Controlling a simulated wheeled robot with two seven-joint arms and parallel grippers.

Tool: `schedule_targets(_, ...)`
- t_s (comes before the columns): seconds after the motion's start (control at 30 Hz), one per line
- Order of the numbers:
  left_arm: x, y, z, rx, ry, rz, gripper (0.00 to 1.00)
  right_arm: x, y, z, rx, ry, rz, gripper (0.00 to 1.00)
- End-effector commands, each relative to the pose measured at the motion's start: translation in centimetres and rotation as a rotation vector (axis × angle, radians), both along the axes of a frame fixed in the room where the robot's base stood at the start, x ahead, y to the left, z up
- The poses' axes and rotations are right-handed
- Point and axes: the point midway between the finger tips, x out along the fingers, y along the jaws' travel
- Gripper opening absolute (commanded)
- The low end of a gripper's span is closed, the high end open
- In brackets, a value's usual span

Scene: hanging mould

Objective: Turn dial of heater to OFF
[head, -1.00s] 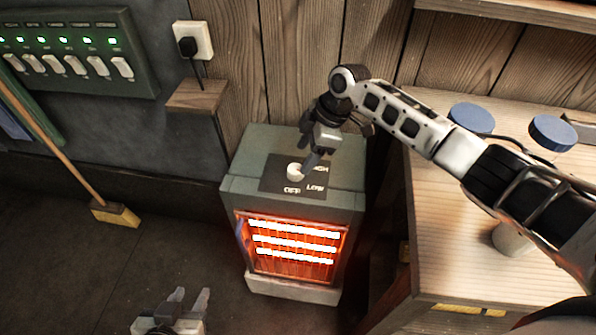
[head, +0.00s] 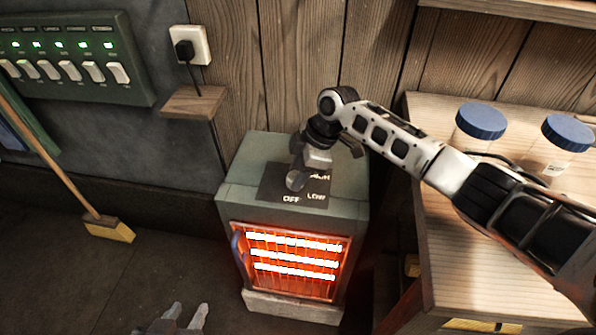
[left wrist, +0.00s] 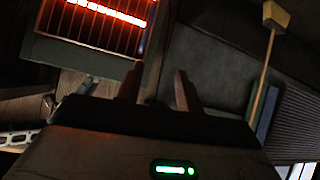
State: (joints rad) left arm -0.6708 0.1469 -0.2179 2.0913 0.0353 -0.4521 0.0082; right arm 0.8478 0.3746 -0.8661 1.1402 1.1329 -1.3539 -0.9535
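The heater (head: 235,208) is a green-grey box with bright glowing bars behind its front grille; part of it also shows upside down in the left wrist view (left wrist: 65,52). Its top has a dark panel with OFF at the front left, LOW at the front right and a partly covered label behind. My right gripper (head: 297,178) points down over the dial's place on this panel and hides the dial. I cannot tell whether its fingers are closed on the dial. My left gripper (head: 186,318) is low in front of the heater; its fingers stand apart and empty in the left wrist view (left wrist: 157,88).
A wooden workbench (head: 455,265) with blue-lidded jars (head: 481,122) stands right of the heater. A switch panel (head: 75,60) and a socket with a plug (head: 188,48) are on the wall at left. A broom (head: 108,229) leans at left. The floor between is clear.

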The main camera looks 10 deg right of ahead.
Motion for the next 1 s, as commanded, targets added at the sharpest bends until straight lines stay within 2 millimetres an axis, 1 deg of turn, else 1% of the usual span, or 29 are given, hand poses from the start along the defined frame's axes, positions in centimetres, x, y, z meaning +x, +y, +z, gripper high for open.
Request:
schedule_targets(0.27, -0.1, 0.1, 0.7, 0.009, 0.005, -0.001, 0.36, -0.1, 0.1, 0.3, 0.002, 0.001, -0.046, 0.14)
schedule_targets(0.47, -0.5, 0.3, 1.7, 0.027, 0.021, -0.003, 0.36, -0.2, 0.2, 0.5, 0.002, 0.003, -0.159, 0.14)
schedule_targets(0.73, -0.4, 0.9, 3.5, 0.046, 0.023, 0.004, 0.36, -0.4, 0.3, 0.6, 0.004, 0.003, -0.402, 0.14)
schedule_targets(0.87, -0.3, 1.2, 3.8, 0.050, 0.023, 0.011, 0.36, -0.5, 0.3, 0.4, 0.002, 0.003, -0.525, 0.14)
schedule_targets(1.0, -0.5, 1.4, 3.6, 0.051, 0.033, 0.018, 0.36, -0.5, 0.4, 0.2, 0.003, 0.000, -0.653, 0.14)
